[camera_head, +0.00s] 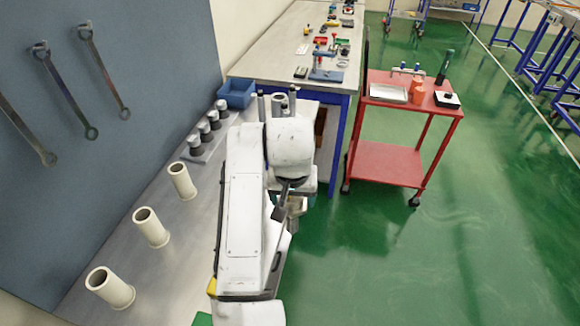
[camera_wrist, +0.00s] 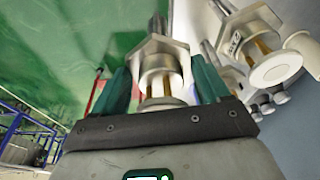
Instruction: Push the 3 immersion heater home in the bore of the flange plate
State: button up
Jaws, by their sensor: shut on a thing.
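My gripper (camera_wrist: 162,82) has its two teal fingers shut on an immersion heater (camera_wrist: 160,58) in the wrist view. The heater has a pale round cap, a grey-white hexagonal collar, brass-coloured pins and metal rods pointing away from the gripper. A second heater of the same kind (camera_wrist: 240,32), with a dark mark on its collar, stands to the right, apart from the fingers. In the head view my arm hides most of the heater group; a few upright rods (camera_head: 261,105) show behind it. I cannot make out the flange plate or its bore, nor how deep the held heater sits.
Three cream tubes (camera_head: 151,227) stand along the grey bench at left. A red cart (camera_head: 403,112) stands to the right.

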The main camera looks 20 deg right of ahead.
jog(key=s+f+n, duration=0.1)
jog(key=s+f, duration=0.4)
jog(key=f, duration=0.5)
jog(key=s+d+f+n, duration=0.1)
jog(key=s+f, duration=0.4)
jog(key=f, duration=0.6)
jog(key=s+f+n+y, duration=0.1)
jog(key=s+f+n, duration=0.2)
jog(key=s+f, duration=0.3)
jog(key=s+x, duration=0.1)
jog(key=x, duration=0.4)
jog(key=shift+d, duration=0.15)
